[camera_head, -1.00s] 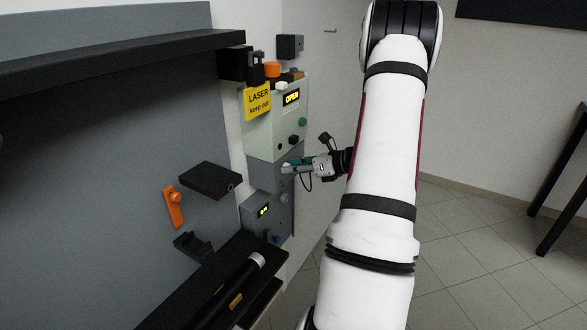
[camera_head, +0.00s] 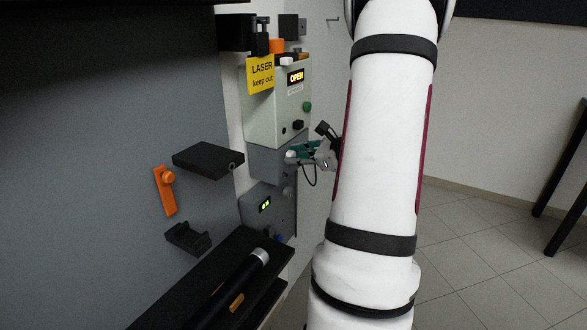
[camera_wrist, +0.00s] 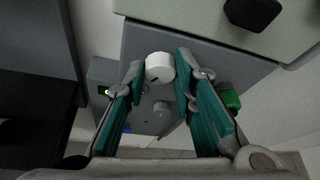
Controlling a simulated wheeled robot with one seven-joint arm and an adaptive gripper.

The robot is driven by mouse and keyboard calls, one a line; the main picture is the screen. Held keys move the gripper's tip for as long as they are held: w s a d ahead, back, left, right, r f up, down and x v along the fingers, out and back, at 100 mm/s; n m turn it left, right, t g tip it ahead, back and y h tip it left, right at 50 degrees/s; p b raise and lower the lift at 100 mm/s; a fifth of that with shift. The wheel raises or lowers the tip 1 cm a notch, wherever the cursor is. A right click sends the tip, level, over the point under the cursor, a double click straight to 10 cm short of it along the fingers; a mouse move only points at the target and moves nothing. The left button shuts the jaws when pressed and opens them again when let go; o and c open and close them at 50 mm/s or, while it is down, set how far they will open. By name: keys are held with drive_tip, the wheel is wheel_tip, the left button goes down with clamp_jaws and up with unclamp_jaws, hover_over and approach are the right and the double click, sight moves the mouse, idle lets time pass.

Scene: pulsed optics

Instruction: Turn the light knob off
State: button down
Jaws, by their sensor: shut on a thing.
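A white round knob (camera_wrist: 159,68) with a dark mark on its face is on a grey panel (camera_wrist: 138,42). In the wrist view my gripper (camera_wrist: 162,75) has its teal-padded fingertips on both sides of this knob, shut on it. In the head view my gripper (camera_head: 297,155) is at the grey section below the pale control box, and the white knob (camera_head: 290,155) shows at its fingertips. No label on the knob is readable. A second, grey knob (camera_wrist: 161,107) appears beyond it in the wrist view, untouched.
The pale control box (camera_head: 268,115) has an "OPEN" display (camera_head: 296,77), a green button (camera_head: 307,106) and a yellow laser sign (camera_head: 260,74). A lower panel has a green lit display (camera_head: 265,204). A black shelf (camera_head: 185,290) holds a black cylinder. A black block (camera_head: 208,160) juts out at left.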

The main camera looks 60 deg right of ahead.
drive_tip(key=n+h+b, duration=0.1)
drive_tip(key=n+b, duration=0.1)
drive_tip(key=b, duration=0.4)
drive_tip(key=n+h+b, duration=0.1)
drive_tip(key=n+b, duration=0.1)
drive_tip(key=b, duration=0.4)
drive_tip(key=shift+a+f+t+h, duration=0.2)
drive_tip(key=shift+t+h, duration=0.1)
drive_tip(key=shift+t, duration=0.1)
drive_tip(key=c, duration=1.3)
unclamp_jaws()
drive_tip(key=shift+c, duration=0.2)
drive_tip(key=shift+r, duration=0.1)
drive_tip(key=shift+s, duration=0.15)
drive_tip(key=v, duration=1.1)
drive_tip(key=shift+s, duration=0.4)
drive_tip(key=shift+a, duration=0.1)
